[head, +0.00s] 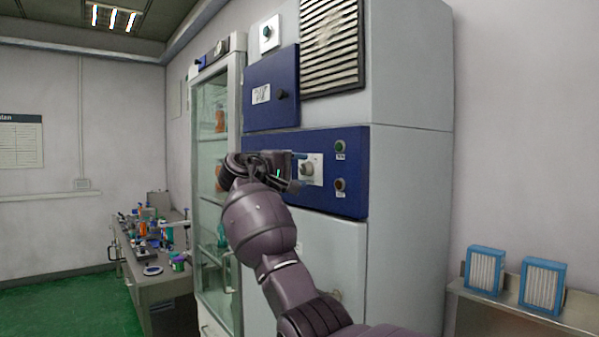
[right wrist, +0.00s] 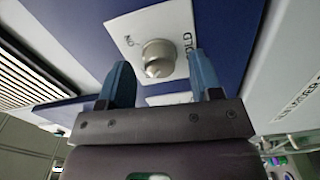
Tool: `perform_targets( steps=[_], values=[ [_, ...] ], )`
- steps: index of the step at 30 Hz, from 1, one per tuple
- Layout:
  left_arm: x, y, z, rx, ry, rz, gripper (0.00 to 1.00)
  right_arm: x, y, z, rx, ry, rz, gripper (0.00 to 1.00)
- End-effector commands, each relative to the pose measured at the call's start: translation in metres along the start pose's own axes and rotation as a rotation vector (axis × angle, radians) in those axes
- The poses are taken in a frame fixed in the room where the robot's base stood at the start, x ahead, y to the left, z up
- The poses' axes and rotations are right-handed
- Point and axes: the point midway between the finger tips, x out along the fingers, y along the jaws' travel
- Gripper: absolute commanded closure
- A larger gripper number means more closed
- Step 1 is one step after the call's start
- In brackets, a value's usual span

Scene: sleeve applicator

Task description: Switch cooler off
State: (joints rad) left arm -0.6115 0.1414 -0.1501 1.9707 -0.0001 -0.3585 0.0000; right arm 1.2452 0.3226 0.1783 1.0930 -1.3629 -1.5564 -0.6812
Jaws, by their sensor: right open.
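The cooler is a tall grey cabinet (head: 410,180) with a blue control panel (head: 352,150) on its front. A round metal knob (head: 307,169) sits on a white plate on that panel. In the right wrist view the knob (right wrist: 158,58) shows just beyond my right gripper (right wrist: 158,75), whose two blue fingers are open with the knob in line with the gap. I cannot tell whether either finger touches it. In the head view my right gripper (head: 297,168) is at the panel, just left of the knob. My left gripper is out of view.
A green button (head: 340,146) and a reddish button (head: 340,184) are right of the knob. A blue door (head: 272,90) and a vent (head: 331,45) are above. A glass-fronted cabinet (head: 208,150) and a cluttered bench (head: 160,285) stand left. Two blue-framed filters (head: 484,270) stand on the right ledge.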

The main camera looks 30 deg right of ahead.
Motion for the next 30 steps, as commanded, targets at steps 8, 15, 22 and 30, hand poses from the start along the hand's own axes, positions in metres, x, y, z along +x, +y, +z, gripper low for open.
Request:
perform_targets(
  steps=[8,15,22,30],
  values=[
    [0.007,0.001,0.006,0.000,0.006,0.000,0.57,-0.047,-0.002,0.000,0.000,0.003,0.000,0.41],
    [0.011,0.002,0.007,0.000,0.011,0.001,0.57,-0.085,-0.002,0.000,0.000,0.002,0.000,0.41],
    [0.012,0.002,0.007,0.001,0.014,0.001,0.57,-0.101,-0.001,0.000,-0.001,0.000,-0.001,0.41],
    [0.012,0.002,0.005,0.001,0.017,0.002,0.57,-0.102,-0.001,0.000,-0.001,0.000,-0.001,0.41]
  ],
)
